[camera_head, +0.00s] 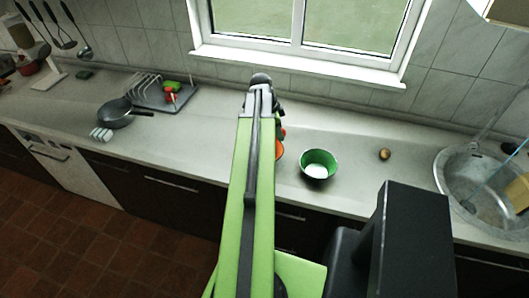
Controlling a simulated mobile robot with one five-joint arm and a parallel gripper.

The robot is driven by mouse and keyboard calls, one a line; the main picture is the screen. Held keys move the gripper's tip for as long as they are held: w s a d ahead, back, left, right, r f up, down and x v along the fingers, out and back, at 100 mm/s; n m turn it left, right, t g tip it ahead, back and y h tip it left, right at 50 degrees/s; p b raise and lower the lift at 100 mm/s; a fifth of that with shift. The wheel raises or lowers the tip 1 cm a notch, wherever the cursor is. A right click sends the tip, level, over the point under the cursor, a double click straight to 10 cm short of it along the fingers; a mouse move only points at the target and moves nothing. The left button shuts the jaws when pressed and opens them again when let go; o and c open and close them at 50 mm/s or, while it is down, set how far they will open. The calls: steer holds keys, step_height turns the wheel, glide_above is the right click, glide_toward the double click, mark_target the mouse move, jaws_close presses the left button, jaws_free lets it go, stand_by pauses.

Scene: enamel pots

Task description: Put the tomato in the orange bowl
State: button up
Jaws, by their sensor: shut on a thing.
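My green arm reaches out over the counter, and my gripper (280,122) hangs down at its far end, mostly hidden behind the arm. It is shut on a small red thing, which looks like the tomato (283,132); only its right edge shows. An orange edge, which looks like the orange bowl (280,150), shows just below the tomato in the picture, at the right side of my arm. Most of that bowl is hidden, so I cannot tell whether the tomato is over it or beside it.
A green bowl (318,164) stands right of the orange one. A brown potato-like item (384,154) lies farther right, before the sink (455,185). At left are a dark pan (116,113) and a dish rack (155,95) with red and green items. The window wall bounds the counter.

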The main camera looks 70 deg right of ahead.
steer(key=w+a+f, duration=0.1)
steer(key=w+f+b, duration=0.1)
steer(key=w, duration=0.1)
steer(key=w+a+f+b, duration=0.1)
steer(key=shift+w+a+f, duration=0.2)
steer(key=shift+w+a, duration=0.05)
steer(key=shift+a, duration=0.05)
steer(key=shift+w+a, duration=0.1)
steer(key=shift+w, duration=0.05)
step_height(320, 180, down, 4)
steer(key=b, duration=0.4)
steer(key=shift+f, duration=0.2)
steer(key=shift+r, duration=0.25)
steer(key=shift+f, duration=0.2)
steer(key=o, duration=1.4)
steer(key=shift+r, duration=0.1)
steer(key=p+v, duration=1.1)
steer(key=v, duration=0.1)
